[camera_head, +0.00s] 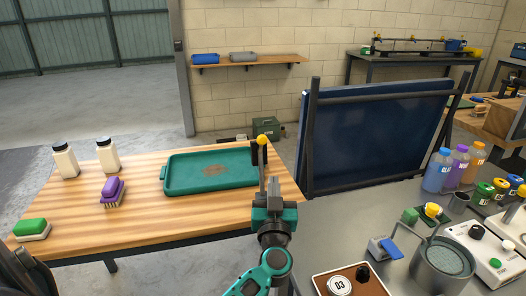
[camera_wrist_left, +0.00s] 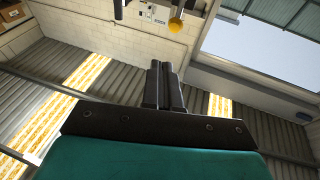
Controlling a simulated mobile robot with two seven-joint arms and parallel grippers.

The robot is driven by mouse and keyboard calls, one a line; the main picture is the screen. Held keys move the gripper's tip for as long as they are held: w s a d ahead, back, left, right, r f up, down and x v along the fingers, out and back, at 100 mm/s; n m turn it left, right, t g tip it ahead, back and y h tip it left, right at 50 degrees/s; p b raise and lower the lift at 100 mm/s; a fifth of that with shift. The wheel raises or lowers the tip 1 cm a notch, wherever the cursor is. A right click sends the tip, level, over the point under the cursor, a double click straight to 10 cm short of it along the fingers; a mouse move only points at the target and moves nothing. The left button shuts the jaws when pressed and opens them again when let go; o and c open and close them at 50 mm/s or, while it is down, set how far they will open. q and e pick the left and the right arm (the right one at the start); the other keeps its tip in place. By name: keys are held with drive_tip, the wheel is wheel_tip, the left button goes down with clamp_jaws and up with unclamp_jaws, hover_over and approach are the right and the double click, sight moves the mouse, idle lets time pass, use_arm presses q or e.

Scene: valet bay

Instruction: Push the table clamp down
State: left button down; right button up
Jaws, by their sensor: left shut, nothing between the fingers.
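The table clamp (camera_head: 262,141) shows as an upright lever with a yellow ball knob on top and a dark part beside it, at the right end of the wooden table. Its lower part is hidden behind my left gripper. The knob (camera_wrist_left: 176,25) also shows at the top of the left wrist view, beyond my fingertips and apart from them. My left gripper (camera_head: 273,184) points upward in front of the clamp lever, below the knob. Its two dark fingers (camera_wrist_left: 165,82) are together with nothing between them. Whether it touches the lever cannot be told. My right gripper is not in view.
A teal tray (camera_head: 180,187), a purple brush (camera_head: 113,192), white bottles (camera_head: 65,160) and a green sponge (camera_head: 31,229) are on the wooden table (camera_head: 150,222). A dark blue panel (camera_head: 375,140) stands behind right. The grey worktop (camera_head: 383,213) at right is crowded with bottles and a metal pot (camera_head: 440,268).

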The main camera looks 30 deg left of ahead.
sight(262, 143)
use_arm(q)
drive_tip(key=shift+s+a+f+n+g+y, duration=0.1)
drive_tip(key=shift+a+f+n+g+y, duration=0.4)
drive_tip(key=shift+a+g, duration=0.25)
drive_tip(key=shift+r, duration=0.1)
drive_tip(key=b+x, duration=0.2)
drive_tip(key=x, duration=1.1)
drive_tip(key=shift+w+a+r, duration=0.1)
drive_tip(key=shift+w+a, duration=0.1)
drive_tip(key=shift+w, duration=0.1)
drive_tip(key=shift+w+a+r, duration=0.1)
